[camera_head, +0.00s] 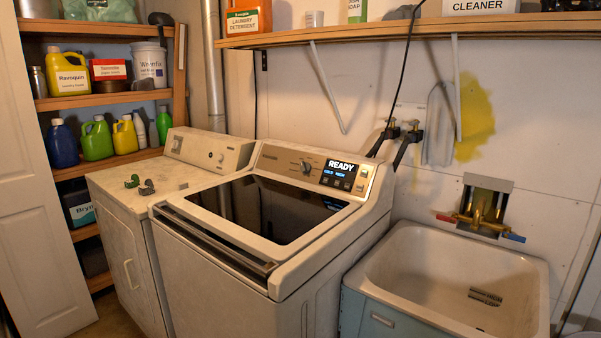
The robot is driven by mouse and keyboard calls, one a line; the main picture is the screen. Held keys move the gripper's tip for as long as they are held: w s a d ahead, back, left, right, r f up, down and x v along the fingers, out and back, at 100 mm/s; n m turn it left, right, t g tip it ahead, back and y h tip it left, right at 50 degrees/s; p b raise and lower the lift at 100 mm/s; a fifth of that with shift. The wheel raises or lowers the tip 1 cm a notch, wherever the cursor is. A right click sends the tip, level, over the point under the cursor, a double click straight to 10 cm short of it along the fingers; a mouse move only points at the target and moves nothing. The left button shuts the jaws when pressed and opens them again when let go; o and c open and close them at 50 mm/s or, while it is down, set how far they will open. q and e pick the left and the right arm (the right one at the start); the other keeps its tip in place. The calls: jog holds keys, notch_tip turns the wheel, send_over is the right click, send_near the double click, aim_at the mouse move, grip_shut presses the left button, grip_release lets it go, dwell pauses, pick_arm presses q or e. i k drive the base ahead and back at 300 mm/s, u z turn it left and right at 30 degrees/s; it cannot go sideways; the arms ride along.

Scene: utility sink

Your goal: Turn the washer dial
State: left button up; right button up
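The washer (230,270) stands in the middle of the head view, a white top-loader with a dark glass lid (268,207) that is closed. Its slanted control panel is at the back. The washer dial (306,167) is a dark round knob on that panel, left of a lit display (341,173) that reads READY. Nothing touches the dial or blocks it from view. Neither of my grippers shows in the head view.
A utility sink (450,275) is at the right, with a brass faucet (483,209) above. A wooden shelf (420,30) overhangs the back wall. Stocked shelves (105,98) stand at left.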

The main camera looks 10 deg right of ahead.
aim_at(306, 167)
jog(key=u, duration=0.9)
jog(key=i, duration=0.65)
jog(key=u, duration=0.8)
jog(key=i, duration=1.3)
jog(key=z, duration=1.15)
jog(key=i, duration=0.65)
jog(key=z, duration=0.8)
